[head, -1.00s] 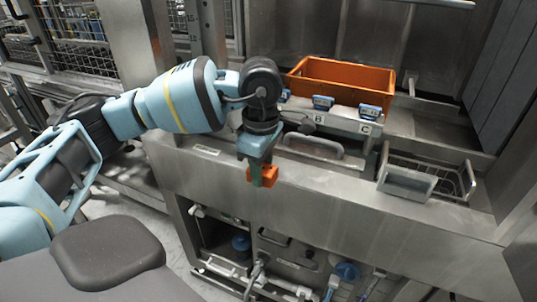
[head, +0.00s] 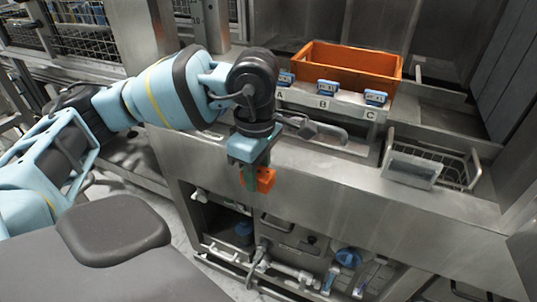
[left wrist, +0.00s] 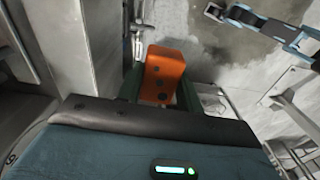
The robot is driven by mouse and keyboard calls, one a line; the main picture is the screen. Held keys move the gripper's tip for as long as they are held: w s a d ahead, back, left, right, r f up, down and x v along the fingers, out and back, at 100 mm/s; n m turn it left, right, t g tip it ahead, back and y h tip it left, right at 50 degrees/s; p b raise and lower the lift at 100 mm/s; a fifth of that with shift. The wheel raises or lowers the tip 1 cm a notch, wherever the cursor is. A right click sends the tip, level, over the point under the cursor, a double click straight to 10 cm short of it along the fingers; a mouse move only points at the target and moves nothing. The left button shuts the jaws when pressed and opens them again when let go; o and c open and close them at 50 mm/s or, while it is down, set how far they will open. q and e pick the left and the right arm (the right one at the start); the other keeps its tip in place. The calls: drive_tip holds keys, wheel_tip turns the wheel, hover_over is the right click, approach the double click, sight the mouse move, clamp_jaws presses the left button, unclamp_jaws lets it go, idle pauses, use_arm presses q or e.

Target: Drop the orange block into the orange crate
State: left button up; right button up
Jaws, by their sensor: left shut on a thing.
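The orange block (head: 266,180) is held between the fingers of my left gripper (head: 256,178), in front of the steel front panel in the head view. In the left wrist view the orange block (left wrist: 164,74) sits between the two green fingers of my left gripper (left wrist: 160,88). The orange crate (head: 350,70) stands on the steel ledge at the back, to the right of and beyond my left gripper. Its near wall and rim show; its floor is mostly hidden. My right gripper is not in view.
Several blue-and-white devices (head: 326,87) stand along the ledge in front of the crate, above letter labels. A wire basket (head: 430,165) hangs at the right in the steel trough. Pipes and valves (head: 290,265) show in the opening below the panel.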

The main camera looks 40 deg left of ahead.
use_arm(q)
drive_tip(key=shift+s+d+f+m, duration=0.15)
drive_tip(key=shift+d+f+m, duration=0.15)
drive_tip(key=shift+m, duration=0.4)
drive_tip(key=s+d+f+m, duration=0.4)
drive_tip(key=d+f+m, duration=0.2)
drive_tip(key=m, duration=1.2)
drive_tip(key=shift+f+m, duration=0.3)
drive_tip(key=shift+f, duration=0.4)
drive_tip(key=shift+d, duration=0.15)
